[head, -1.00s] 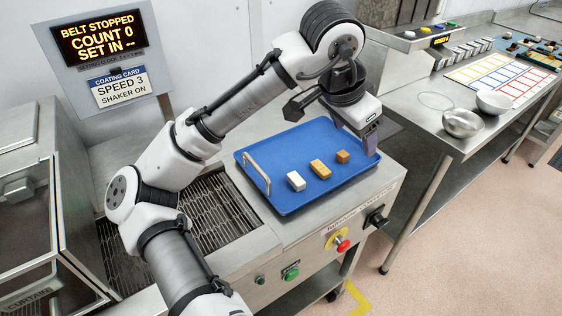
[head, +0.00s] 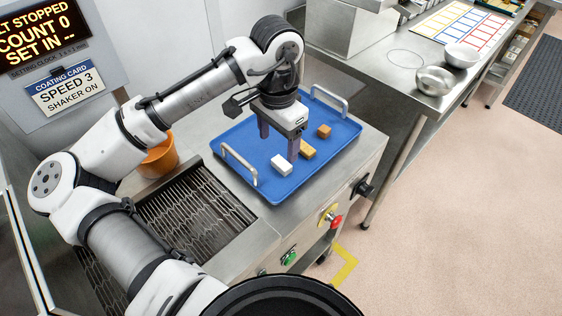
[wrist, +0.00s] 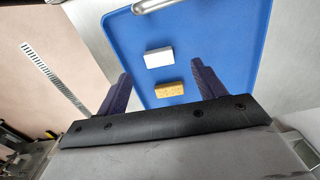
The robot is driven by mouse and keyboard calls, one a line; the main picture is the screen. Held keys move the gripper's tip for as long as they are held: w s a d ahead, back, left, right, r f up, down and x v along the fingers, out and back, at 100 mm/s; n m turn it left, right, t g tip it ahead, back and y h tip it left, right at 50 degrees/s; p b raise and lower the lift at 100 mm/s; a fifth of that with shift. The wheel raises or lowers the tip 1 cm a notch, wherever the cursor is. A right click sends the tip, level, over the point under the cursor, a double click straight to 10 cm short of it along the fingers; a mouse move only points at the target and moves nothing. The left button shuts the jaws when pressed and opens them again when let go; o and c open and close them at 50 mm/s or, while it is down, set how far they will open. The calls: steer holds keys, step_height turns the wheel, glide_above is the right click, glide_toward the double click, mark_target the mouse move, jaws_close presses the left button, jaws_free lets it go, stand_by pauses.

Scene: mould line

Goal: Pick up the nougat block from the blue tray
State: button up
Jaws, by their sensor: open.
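The white block (head: 281,165), which I take for the nougat, lies on the blue tray (head: 262,192), nearest the tray's left handle. It also shows in the wrist view (wrist: 158,58), ahead of the fingers. A golden block (head: 307,150) lies beside it, speckled in the wrist view (wrist: 169,90), and a brown cube (head: 324,131) lies further right. My gripper (head: 279,145) is open and empty, pointing down above the tray, with one finger partly in front of the golden block. In the wrist view, its two fingers (wrist: 161,72) stand apart. The brown cube is hidden there.
The tray has raised metal handles (head: 240,165) at both ends. A wire mesh belt (head: 195,215) lies to its left, with an orange container (head: 160,157) behind. Metal bowls (head: 437,80) stand on the bench at right. Buttons line the machine's front.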

mark_target(280, 163)
steer(key=shift+d+f+p, duration=0.15)
steer(key=shift+f+p, duration=0.25)
steer(key=shift+f, duration=1.3)
steer(key=shift+d+f+p, duration=0.1)
steer(key=shift+f+p, duration=0.3)
steer(key=shift+f, duration=1.25)
steer(key=shift+c, duration=0.4)
steer(key=c, duration=1)
